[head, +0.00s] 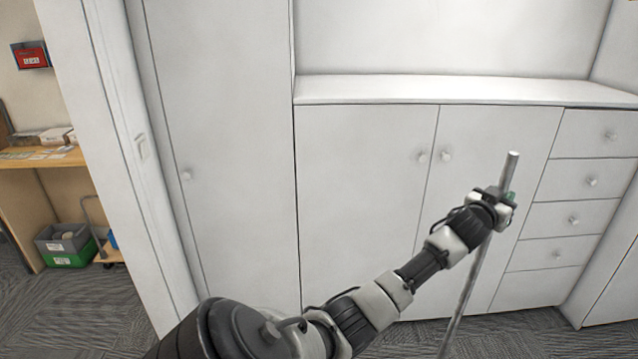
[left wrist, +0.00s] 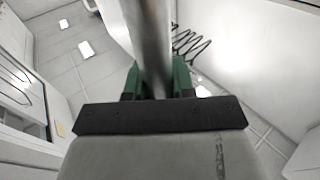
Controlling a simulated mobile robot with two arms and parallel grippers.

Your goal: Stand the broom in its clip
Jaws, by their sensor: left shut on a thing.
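The broom shows as a grey metal handle (head: 470,285) in the head view, slightly tilted, its top leaning right. Its lower end and bristles are out of the frame. My left gripper (head: 508,196) is shut on the handle a little below its top end. In the left wrist view the handle (left wrist: 152,45) runs up between the green fingers of the gripper (left wrist: 158,82). I do not see the clip in either view. My right gripper is not in view.
White cupboards (head: 365,180) with a countertop (head: 450,90) stand ahead, with drawers (head: 575,190) at the right. A tall white door (head: 225,150) is at the left. Grey carpet shows below.

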